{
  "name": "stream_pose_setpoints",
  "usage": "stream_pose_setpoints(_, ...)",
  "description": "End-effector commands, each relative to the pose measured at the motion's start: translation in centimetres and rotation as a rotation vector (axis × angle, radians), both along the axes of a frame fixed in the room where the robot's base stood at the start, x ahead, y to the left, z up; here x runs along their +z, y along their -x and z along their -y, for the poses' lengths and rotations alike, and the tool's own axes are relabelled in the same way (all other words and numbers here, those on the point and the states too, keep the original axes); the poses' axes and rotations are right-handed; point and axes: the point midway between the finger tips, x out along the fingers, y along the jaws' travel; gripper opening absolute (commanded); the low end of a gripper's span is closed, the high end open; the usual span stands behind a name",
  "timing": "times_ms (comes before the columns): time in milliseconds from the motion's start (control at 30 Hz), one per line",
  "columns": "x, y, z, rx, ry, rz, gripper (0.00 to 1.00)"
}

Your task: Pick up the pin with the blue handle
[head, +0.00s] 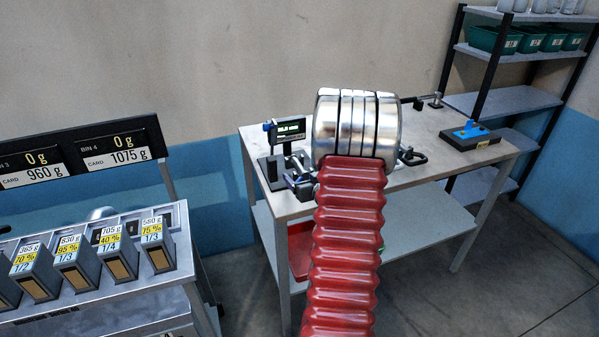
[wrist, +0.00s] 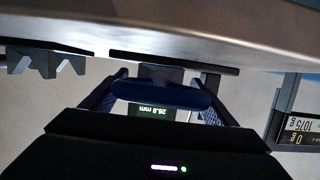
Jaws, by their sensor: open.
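A blue piece (head: 470,131) lies on a black block at the right of the bench in the head view. Another small blue part (head: 267,126) shows beside a display at the bench's left. In the wrist view a blue bar (wrist: 165,95) spans the space between the fingers of my gripper (wrist: 160,92). I cannot tell which blue piece is the pin's handle, and no pin shaft shows clearly. My gripper is open, and I cannot tell whether its fingers touch the bar. In the head view my gripper cannot be made out.
A shiny ringed metal drum (head: 357,125) stands over the bench (head: 425,150), behind a red ribbed sleeve. A small display (head: 290,129) stands left of it. Weighing bins (head: 118,262) are at the left, shelves (head: 505,103) at the back right. A broad metal surface (wrist: 200,22) crosses the wrist view's top.

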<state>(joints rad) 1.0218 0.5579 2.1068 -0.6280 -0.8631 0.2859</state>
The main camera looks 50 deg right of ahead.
Motion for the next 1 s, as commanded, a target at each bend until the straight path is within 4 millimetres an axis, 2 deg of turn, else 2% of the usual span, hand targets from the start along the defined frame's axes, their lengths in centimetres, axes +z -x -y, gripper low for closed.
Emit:
stream_pose_setpoints(567,-0.10,-0.21,0.16,-0.001,-0.001,0.000,0.80)
stream_pose_setpoints(1000,-0.10,-0.22,0.14,0.000,0.000,0.000,0.51)
